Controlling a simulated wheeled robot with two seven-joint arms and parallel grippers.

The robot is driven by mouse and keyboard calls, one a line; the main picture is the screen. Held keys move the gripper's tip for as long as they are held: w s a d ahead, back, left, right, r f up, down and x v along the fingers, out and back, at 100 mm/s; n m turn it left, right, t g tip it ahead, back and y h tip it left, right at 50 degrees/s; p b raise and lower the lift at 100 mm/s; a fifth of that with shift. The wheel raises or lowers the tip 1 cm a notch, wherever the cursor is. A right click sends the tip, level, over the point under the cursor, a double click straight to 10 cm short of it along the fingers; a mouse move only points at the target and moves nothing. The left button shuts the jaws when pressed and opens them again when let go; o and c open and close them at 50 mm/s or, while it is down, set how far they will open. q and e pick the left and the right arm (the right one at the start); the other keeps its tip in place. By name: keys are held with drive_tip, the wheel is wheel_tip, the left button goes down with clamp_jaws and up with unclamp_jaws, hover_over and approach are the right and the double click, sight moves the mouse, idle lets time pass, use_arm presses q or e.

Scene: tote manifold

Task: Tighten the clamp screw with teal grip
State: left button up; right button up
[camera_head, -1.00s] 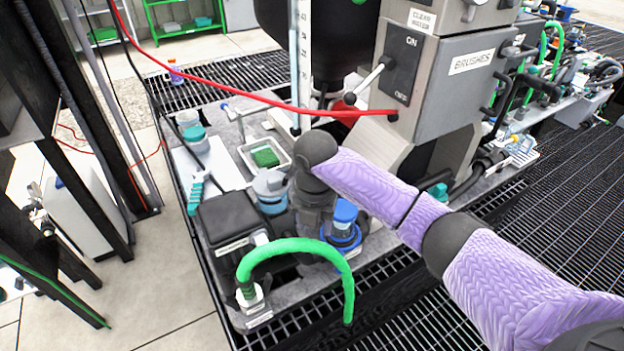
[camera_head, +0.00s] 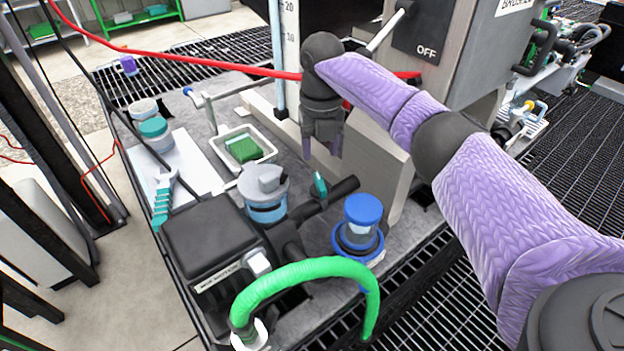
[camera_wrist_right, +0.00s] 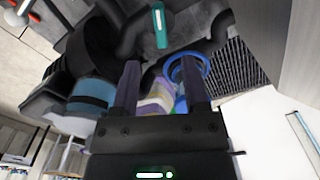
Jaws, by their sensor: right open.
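A small upright teal grip (camera_head: 319,185) stands by the black pipe (camera_head: 340,190), right of the clear blue-banded canister (camera_head: 265,195). In the right wrist view the teal grip (camera_wrist_right: 160,27) with a pale stripe shows beyond my fingertips, roughly between their lines. My right gripper (camera_head: 322,150) points down just above the teal grip and is apart from it. Its two purple-grey fingers are spread and empty, as the right wrist view (camera_wrist_right: 160,80) also shows. The clamp and the screw's shaft are hard to make out. My left gripper is not in view.
A green hose (camera_head: 300,272) arches in front of the black box (camera_head: 212,248). A blue-capped fitting (camera_head: 362,210) stands right of the pipe. A white tray with a green sponge (camera_head: 243,149) and a teal-handled tool (camera_head: 162,205) lie left. A grey cabinet (camera_head: 465,60) stands behind.

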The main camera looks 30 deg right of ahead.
sight(320, 181)
wheel_tip(320, 181, down, 8)
drive_tip(key=b, duration=0.3)
drive_tip(key=shift+s+r, duration=0.1)
drive_tip(key=shift+c, duration=0.2)
clamp_jaws()
